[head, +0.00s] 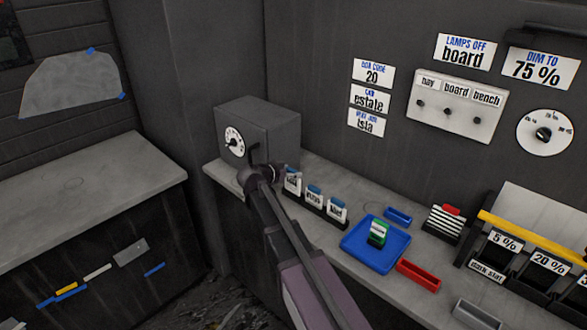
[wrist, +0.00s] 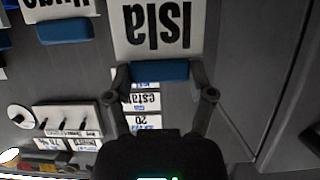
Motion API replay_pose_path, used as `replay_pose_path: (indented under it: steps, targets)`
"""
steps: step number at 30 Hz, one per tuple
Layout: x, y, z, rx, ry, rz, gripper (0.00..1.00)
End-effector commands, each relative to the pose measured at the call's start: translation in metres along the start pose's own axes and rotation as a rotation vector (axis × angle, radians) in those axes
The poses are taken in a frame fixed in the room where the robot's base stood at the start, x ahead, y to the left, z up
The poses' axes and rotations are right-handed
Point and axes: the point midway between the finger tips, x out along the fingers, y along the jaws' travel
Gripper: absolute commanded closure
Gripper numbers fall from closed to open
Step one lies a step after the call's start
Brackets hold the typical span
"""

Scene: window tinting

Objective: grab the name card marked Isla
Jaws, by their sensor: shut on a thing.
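The name card marked Isla (wrist: 155,28) is white with black letters and appears upside down in the wrist view. Its blue grip (wrist: 161,71) lies between the two fingers of my gripper (wrist: 160,76), which is shut on it. In the head view my gripper (head: 272,172) is at the left end of a row of white cards in dark holders. The Isla card (head: 291,184) is the leftmost of them there. I cannot tell whether it is lifted clear of its holder. A neighbouring card with a blue grip (wrist: 65,31) shows at the wrist view's upper left.
Two other cards (head: 313,198) stand right of my gripper. A grey box with a dial (head: 265,135) stands close behind it. A blue tray (head: 365,250) holds a green-and-white item, with a red bin (head: 418,275) beside it. Wall signs (head: 366,122) include one reading Isla.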

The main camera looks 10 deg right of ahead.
Motion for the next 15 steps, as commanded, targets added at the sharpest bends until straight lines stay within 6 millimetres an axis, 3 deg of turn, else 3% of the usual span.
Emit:
replay_pose_path:
  steps: [1,6,15]
  targets:
    - [-0.013,0.013,0.004,-0.001,0.0,-0.002,0.62]
    - [-0.044,0.036,0.013,-0.001,0.001,-0.002,0.62]
    - [-0.088,0.069,0.026,0.0,0.001,-0.002,0.62]
